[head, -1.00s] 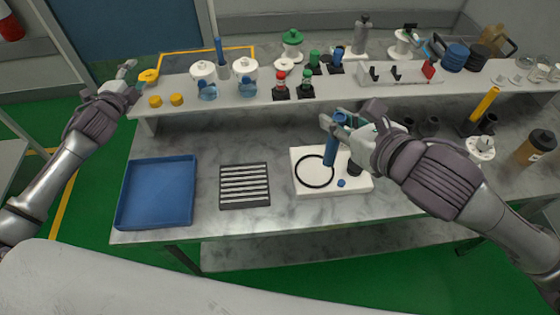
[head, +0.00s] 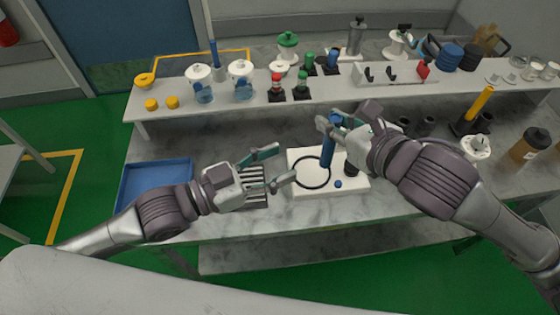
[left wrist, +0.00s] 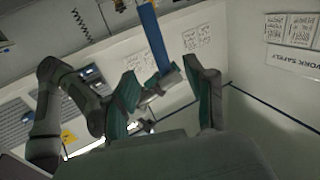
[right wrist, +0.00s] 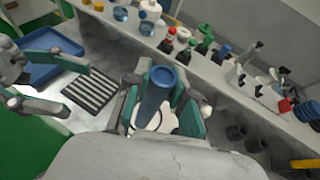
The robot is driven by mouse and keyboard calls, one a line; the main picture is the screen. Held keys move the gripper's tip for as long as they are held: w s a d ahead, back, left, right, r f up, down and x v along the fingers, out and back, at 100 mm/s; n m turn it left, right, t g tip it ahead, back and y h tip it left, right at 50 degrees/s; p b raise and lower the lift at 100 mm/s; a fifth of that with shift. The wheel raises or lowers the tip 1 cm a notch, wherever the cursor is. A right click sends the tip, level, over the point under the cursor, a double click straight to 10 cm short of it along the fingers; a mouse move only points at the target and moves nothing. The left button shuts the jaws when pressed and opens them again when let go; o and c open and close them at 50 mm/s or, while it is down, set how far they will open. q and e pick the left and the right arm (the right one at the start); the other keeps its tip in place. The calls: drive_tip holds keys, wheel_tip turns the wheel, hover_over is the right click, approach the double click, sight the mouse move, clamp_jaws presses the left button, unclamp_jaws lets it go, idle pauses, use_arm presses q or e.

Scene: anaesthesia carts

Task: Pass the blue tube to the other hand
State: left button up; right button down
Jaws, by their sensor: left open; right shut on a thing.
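The blue tube (head: 327,150) is upright in my right gripper (head: 333,122), which is shut on it above the white board with the black ring. In the right wrist view the tube (right wrist: 156,96) stands between the two green-padded fingers, its round open end facing the camera. In the left wrist view the tube (left wrist: 153,35) runs down from the top edge. My left gripper (head: 282,166) is open and empty, left of the tube and apart from it, its fingers pointing towards it. It hides part of the black slotted rack.
The white board (head: 303,188) carries a black ring and a small blue piece. A blue tray (head: 130,183) and a slotted rack (right wrist: 90,92) lie to the left. A raised shelf (head: 225,106) behind holds bottles, caps and jars. Bare counter lies in front.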

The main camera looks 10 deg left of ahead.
sight(325, 146)
use_arm(q)
drive_tip(key=x, duration=1.2)
drive_tip(key=shift+s+d+r, duration=0.1)
drive_tip(key=shift+s+d, duration=0.15)
clamp_jaws()
use_arm(e)
drive_tip(key=c, duration=0.9)
unclamp_jaws()
